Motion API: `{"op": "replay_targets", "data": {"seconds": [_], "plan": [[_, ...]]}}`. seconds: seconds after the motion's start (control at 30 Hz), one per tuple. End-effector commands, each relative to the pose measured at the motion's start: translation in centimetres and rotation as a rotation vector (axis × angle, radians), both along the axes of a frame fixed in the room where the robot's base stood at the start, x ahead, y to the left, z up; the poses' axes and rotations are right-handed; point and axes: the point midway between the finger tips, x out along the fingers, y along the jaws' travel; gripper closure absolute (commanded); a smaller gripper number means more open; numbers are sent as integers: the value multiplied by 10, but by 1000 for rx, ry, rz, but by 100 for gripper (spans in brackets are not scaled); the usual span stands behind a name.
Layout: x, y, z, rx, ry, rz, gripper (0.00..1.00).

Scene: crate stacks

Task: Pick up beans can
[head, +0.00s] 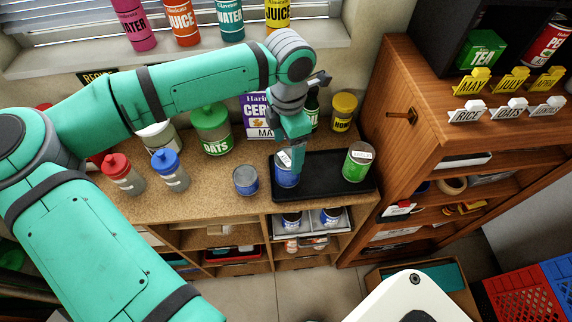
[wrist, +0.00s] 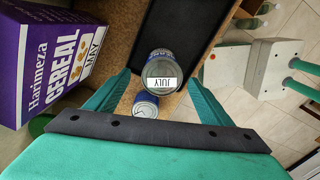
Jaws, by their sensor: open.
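Three cans stand at the counter's front, and I cannot read which is the beans can. A blue can (head: 286,178) with a white tag on its lid stands at the left end of the black tray (head: 320,188). Its tag reads JULY in the wrist view (wrist: 164,66). My gripper (head: 290,158) points down over this can, open, with a finger on each side in the wrist view (wrist: 158,92); contact cannot be told. Another blue can (head: 246,181) stands left of the tray and shows in the wrist view (wrist: 146,106). A green can (head: 356,163) stands at the tray's right end.
A purple cereal box (head: 257,117), a green-lidded oats jar (head: 211,130) and a yellow-lidded jar (head: 343,112) stand behind. Red-topped (head: 121,172) and blue-topped (head: 170,170) bottles stand left. A wooden shelf (head: 400,120) rises at right. The tray's middle is clear.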

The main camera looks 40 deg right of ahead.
Motion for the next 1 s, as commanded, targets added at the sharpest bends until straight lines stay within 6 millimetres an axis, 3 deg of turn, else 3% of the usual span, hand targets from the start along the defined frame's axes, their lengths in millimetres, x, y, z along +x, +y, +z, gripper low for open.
{"op": "replay_targets", "data": {"seconds": [0.1, 0.33, 0.63, 0.97, 1.0], "plan": [[-1, 0, -15, 0, 2, 0, 26], [-2, 0, -29, -1, 2, -1, 26], [-4, 1, -68, -1, 3, -1, 26], [-3, 1, -74, -2, 1, -1, 26], [-3, 1, -74, -2, 1, -1, 35]]}}
